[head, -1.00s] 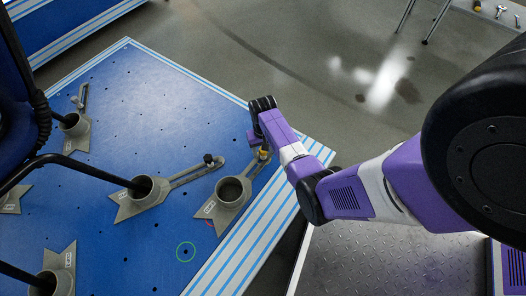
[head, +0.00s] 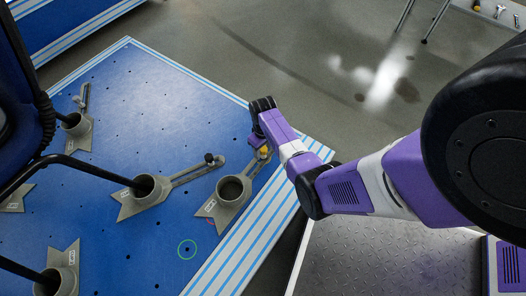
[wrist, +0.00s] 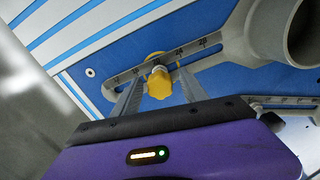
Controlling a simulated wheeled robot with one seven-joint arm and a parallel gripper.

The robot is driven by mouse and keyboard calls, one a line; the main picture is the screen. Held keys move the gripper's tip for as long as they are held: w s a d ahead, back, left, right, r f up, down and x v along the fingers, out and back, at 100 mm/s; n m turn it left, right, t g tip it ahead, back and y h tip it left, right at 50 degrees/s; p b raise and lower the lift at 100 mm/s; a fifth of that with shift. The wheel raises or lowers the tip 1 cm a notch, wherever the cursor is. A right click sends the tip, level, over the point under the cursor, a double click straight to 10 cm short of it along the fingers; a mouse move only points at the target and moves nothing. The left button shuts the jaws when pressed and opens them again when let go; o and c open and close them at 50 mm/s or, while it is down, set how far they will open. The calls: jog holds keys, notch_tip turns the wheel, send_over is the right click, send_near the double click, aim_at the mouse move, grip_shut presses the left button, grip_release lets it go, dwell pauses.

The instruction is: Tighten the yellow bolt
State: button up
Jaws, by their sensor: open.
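The yellow bolt (wrist: 159,83) stands in the slotted arm of a grey clamp bracket (wrist: 205,45), with a lobed yellow knob on top. In the head view the yellow bolt (head: 265,151) shows as a small spot beside my gripper (head: 257,142). In the wrist view my gripper (wrist: 155,92) is open, with one finger on each side of the yellow knob. Whether the fingers touch the knob I cannot tell. The bracket (head: 229,203) lies on the blue platform (head: 155,80), and its round cup looks empty.
Other grey brackets (head: 140,198) hold black chair legs on the platform. One has a dark bolt (head: 209,158) in its slot. A green ring (head: 187,249) marks a hole. Striped edging (head: 240,255) borders the platform. A table with tools (head: 500,12) stands far right.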

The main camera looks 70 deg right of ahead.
grip_shut()
jog(key=m+p, duration=0.1)
jog(key=m, duration=0.1)
jog(key=shift+r+m, duration=0.1)
jog(key=shift+m, duration=1)
jog(key=m+p, duration=0.1)
jog(key=m, duration=0.3)
jog(key=m+p, duration=0.1)
jog(key=m, duration=0.3)
